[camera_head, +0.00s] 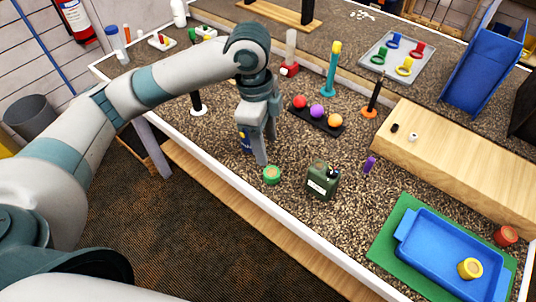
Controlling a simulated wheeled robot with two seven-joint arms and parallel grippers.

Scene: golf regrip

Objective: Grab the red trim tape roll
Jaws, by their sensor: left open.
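The red trim tape roll (505,235) sits at the right, by the back right corner of the green mat (385,255), outside the blue tray (420,245). A yellow roll (470,268) lies in that tray. A green roll (271,175) and a purple roll (370,164) are on the speckled bench top. My left gripper (263,152) points down, open, over the left middle of the bench, just behind the green roll and far from the red one. It partly hides a dark blue item (245,143). My right gripper is out of view.
A dark green can (322,182) stands between the left gripper and the tray. Behind are a black rack with red, purple and orange balls (316,112), and a wooden block (460,160). A white rim (250,198) edges the bench.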

